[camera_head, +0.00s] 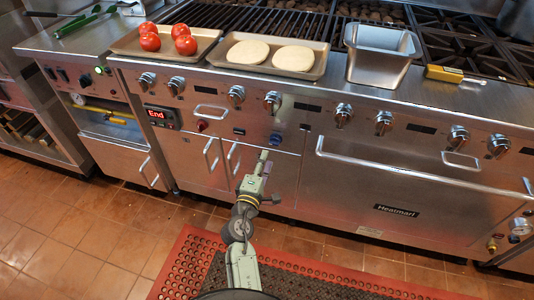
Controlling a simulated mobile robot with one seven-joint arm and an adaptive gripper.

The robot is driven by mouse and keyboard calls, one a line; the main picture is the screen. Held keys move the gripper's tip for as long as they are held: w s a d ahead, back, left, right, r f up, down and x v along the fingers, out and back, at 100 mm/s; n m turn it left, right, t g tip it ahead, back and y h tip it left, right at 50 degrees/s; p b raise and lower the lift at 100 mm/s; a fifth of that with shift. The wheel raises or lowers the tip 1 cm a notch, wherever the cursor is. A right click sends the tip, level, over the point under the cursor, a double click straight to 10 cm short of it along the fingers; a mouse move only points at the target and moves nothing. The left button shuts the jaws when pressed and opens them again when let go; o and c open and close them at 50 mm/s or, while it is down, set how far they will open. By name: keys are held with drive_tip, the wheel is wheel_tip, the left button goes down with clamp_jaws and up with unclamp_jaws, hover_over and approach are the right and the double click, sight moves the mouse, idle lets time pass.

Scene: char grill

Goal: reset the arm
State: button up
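My arm rises from the bottom middle of the head view, over the floor in front of the grill. My gripper (263,157) is at its far end, pointing toward the grill's front panel, below the row of knobs. It appears small and seen from behind, so I cannot tell whether its fingers are open or shut. I see no object clearly held in it. I cannot tell whether it touches the panel.
The steel grill (330,200) has knobs and handles in front. On its ledge are a tray of several tomatoes (183,46), a tray with two dough rounds (293,58), a metal pan (380,70) and a yellow-and-white item (444,74). A red-edged mat (190,265) lies on the tiles.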

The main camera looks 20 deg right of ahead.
drive_tip(key=shift+s+a, duration=0.3)
drive_tip(key=shift+s, duration=0.1)
